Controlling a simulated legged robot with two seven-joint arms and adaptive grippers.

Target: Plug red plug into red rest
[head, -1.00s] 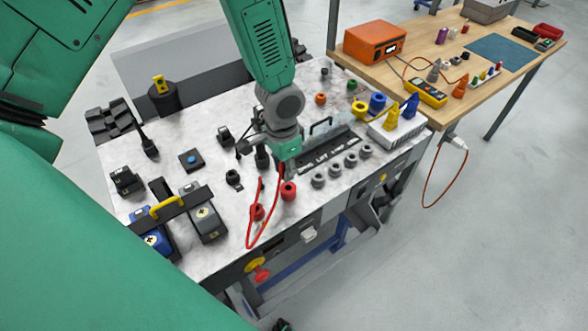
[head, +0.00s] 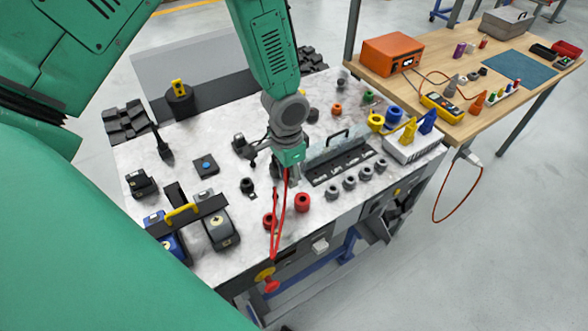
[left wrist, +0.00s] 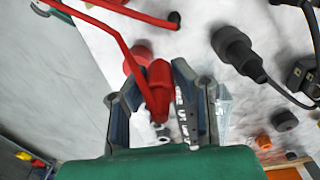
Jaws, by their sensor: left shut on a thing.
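My left gripper (head: 286,172) hangs over the middle of the bench. In the left wrist view its two fingers (left wrist: 156,100) close around the red plug (left wrist: 158,78), with a red cable running up and away. The plug itself is hard to make out in the head view, where the red cable (head: 276,232) hangs below the gripper in a narrow loop. Two round red pieces, one right (head: 302,203) and one left (head: 268,221), stand on the bench near the front edge. I cannot tell which is the red rest. A red round piece (left wrist: 133,56) shows partly behind the plug. My right gripper is not in view.
Several grey round pieces (head: 350,183) stand right of the gripper beside a dark labelled strip (head: 340,160). Black battery-like blocks (head: 221,231) with a yellow handle (head: 182,214) stand at left. A white box (head: 412,148) holds yellow and blue cones.

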